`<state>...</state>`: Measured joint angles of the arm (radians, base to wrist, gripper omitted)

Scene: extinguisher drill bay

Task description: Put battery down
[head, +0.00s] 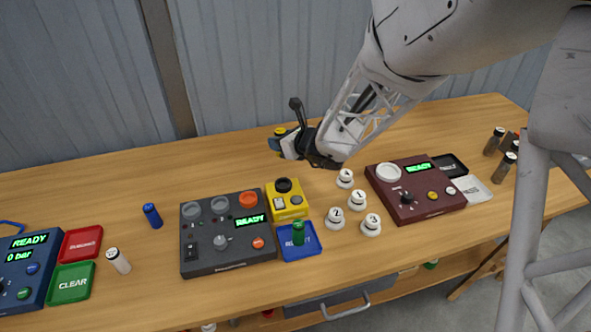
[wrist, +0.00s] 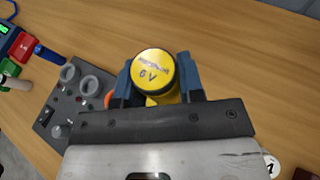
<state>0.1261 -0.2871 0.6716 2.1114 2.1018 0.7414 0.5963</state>
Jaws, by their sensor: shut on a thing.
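My gripper (head: 284,144) is above the table, behind the yellow device. It is shut on a yellow and dark battery (head: 280,132). In the wrist view the battery's round yellow end, marked "6 V" (wrist: 153,73), shows between the two blue fingers of my gripper (wrist: 156,82). The head view does not make clear whether the battery touches the wooden table (head: 110,183). Its lower part is partly hidden by the gripper.
A yellow device (head: 287,200) and a dark grey panel (head: 228,235) stand in front of my gripper. Several white numbered weights and a maroon panel (head: 415,188) stand to the right. The back left tabletop is clear.

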